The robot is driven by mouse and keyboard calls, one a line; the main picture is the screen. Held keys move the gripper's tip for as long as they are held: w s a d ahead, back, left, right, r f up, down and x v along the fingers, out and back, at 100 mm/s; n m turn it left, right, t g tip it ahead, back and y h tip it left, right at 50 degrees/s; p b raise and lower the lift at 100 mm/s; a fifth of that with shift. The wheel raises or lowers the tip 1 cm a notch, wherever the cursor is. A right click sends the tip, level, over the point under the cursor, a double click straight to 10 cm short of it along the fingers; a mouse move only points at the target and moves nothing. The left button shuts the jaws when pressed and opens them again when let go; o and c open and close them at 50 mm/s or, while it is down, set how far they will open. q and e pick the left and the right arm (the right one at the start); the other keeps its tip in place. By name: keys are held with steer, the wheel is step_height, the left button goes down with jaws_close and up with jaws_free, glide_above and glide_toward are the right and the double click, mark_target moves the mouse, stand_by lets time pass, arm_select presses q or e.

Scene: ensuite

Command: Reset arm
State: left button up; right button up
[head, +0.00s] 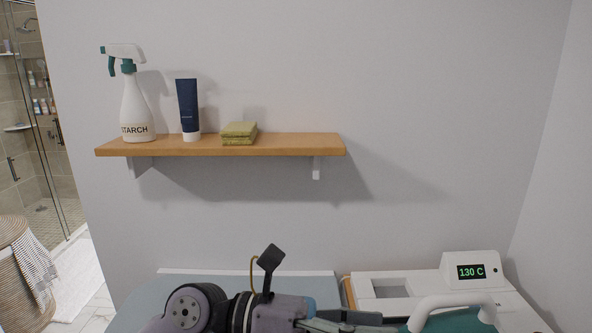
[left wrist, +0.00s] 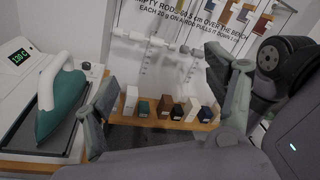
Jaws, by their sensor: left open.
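My left arm lies low across the bottom of the head view, with its left gripper (head: 378,322) pointing right, partly cut off by the lower edge. In the left wrist view the two fingers of the left gripper (left wrist: 158,85) stand wide apart with nothing between them. A teal iron with a white handle (head: 455,302) is just right of the gripper in the head view. In the left wrist view the iron (left wrist: 65,102) rests on its stand, left of the fingers. My right gripper is in neither view.
A white unit (head: 470,270) reads 130 C. A wall shelf (head: 285,146) holds a starch spray bottle (head: 134,108), a navy tube (head: 188,105) and folded green cloths (head: 239,133). A pale blue board (head: 140,300) is below. Several small blocks (left wrist: 178,111) stand on a wooden ledge.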

arm_select(q)
steer(key=w+a+r+n+t+h, duration=0.5)
steer(key=a+r+n+t+h, duration=0.15)
steer(key=n+t, duration=0.6)
steer(key=w+a+f+n+t+y, duration=0.2)
steer(key=w+a+n+t+y, duration=0.45)
steer(key=n+t+y, duration=0.6)
steer(key=a+f+n+g+y, duration=0.3)
steer(key=a+f+n+y, duration=0.35)
steer(key=f+n, duration=0.35)
steer(key=a+f+n+g+y, duration=0.3)
steer(key=a+f+n+y, duration=0.2)
steer(key=a+f+n, duration=0.45)
steer(key=s+f+n+g, duration=0.3)
steer(key=s+f+g, duration=0.9)
steer(key=s+f, duration=1.05)
steer(key=s+f+g, duration=0.2)
steer(key=s+f, duration=0.1)
steer(key=f, duration=2.4)
steer(key=s+a+f, duration=0.1)
steer(key=s+f, duration=0.6)
steer(key=s, duration=0.1)
steer(key=s+a+f+g, duration=0.1)
steer(key=s+a+f, duration=0.1)
steer(key=s+f, duration=0.6)
steer(key=shift+a, duration=0.25)
